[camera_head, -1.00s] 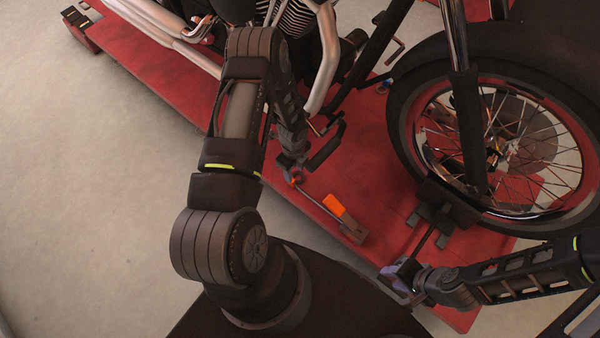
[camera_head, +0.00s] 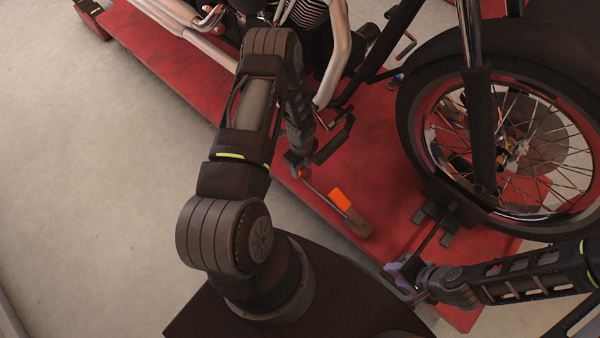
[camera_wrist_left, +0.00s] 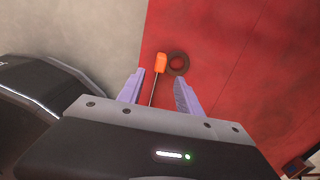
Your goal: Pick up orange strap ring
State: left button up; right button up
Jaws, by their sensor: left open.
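A small orange piece (camera_head: 340,199) with a thin dark rod lies over the red lift platform near its front edge. A brown blocky part (camera_head: 358,222) is beside it. In the left wrist view the orange piece (camera_wrist_left: 160,62) stands up from the rod, and a dark brown ring (camera_wrist_left: 178,63) lies close at its right. My left gripper (camera_head: 298,172) is at the upper-left end of the rod. Its pale purple fingers (camera_wrist_left: 158,92) are apart, with the rod between them and the orange piece beyond the tips. Whether they touch the rod cannot be told. My right gripper (camera_head: 398,274) is at the platform's lower edge.
The red lift platform (camera_head: 190,85) carries a motorcycle, with its front wheel (camera_head: 505,150) at the right. A black wheel bracket (camera_head: 450,212) is near my right gripper. Pale exhaust pipes (camera_head: 185,35) run above. Bare concrete floor (camera_head: 90,200) is clear at the left.

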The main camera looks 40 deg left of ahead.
aim_at(301, 174)
pick_arm(q)
notch_tip(301, 174, down, 5)
jog(key=shift+b, duration=0.45)
dwell(0.3)
grip_shut()
dwell(0.5)
